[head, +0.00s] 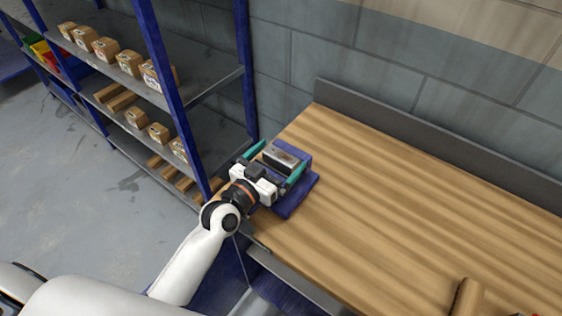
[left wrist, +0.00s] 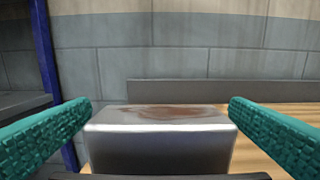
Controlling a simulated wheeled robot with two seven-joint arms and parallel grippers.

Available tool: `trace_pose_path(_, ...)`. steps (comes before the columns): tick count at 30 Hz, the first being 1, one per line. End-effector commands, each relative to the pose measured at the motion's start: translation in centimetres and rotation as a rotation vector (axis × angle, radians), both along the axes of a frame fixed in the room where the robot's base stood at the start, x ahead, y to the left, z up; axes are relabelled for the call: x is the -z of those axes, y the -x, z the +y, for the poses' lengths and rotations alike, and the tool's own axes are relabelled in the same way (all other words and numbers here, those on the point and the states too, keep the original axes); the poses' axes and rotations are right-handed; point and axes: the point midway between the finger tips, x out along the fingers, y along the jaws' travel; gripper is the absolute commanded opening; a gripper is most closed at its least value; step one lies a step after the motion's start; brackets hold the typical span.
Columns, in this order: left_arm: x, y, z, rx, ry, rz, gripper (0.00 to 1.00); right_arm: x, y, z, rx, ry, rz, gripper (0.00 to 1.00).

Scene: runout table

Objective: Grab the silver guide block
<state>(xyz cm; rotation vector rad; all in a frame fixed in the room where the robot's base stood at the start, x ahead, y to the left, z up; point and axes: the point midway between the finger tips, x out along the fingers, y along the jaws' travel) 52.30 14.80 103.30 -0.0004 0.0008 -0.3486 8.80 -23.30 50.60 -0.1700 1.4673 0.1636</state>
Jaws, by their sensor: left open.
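The silver guide block (head: 281,158) sits at the left end of the wooden table, on or against a blue piece (head: 306,186). In the left wrist view the block (left wrist: 158,145) fills the lower middle, with a brownish patch on its top. My left gripper (head: 277,160) is open, with one teal finger on each side of the block. In the left wrist view a gap shows between the block and each finger of my left gripper (left wrist: 160,115). Whether the fingers touch it lower down is hidden. My right gripper is not in view.
The wooden table (head: 400,215) is mostly clear to the right, with a grey ledge (head: 430,150) along the wall. A blue-framed shelf (head: 175,90) with several small boxes stands close at the left. A brown cylindrical thing (head: 466,297) lies at the front right.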

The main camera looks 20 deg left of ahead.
Motion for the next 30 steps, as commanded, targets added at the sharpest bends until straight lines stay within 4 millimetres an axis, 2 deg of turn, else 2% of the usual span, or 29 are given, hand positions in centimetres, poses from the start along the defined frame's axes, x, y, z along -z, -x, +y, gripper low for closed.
trace_pose_path(2, 0.0, 0.0, 0.0, 0.0, 0.0, 0.0, 1.0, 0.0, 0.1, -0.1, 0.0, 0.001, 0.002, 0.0)
trace_pose_path(13, 0.0, 0.0, 0.0, 0.0, -0.001, 0.0, 0.39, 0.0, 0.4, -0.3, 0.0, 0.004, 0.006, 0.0)
trace_pose_path(23, -1.0, 0.0, 0.1, -0.002, 0.001, -0.007, 0.38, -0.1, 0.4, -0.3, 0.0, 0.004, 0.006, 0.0)
trace_pose_path(30, -5.3, 0.0, 0.0, -0.002, 0.003, -0.012, 0.38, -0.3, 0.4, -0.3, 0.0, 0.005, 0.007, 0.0)
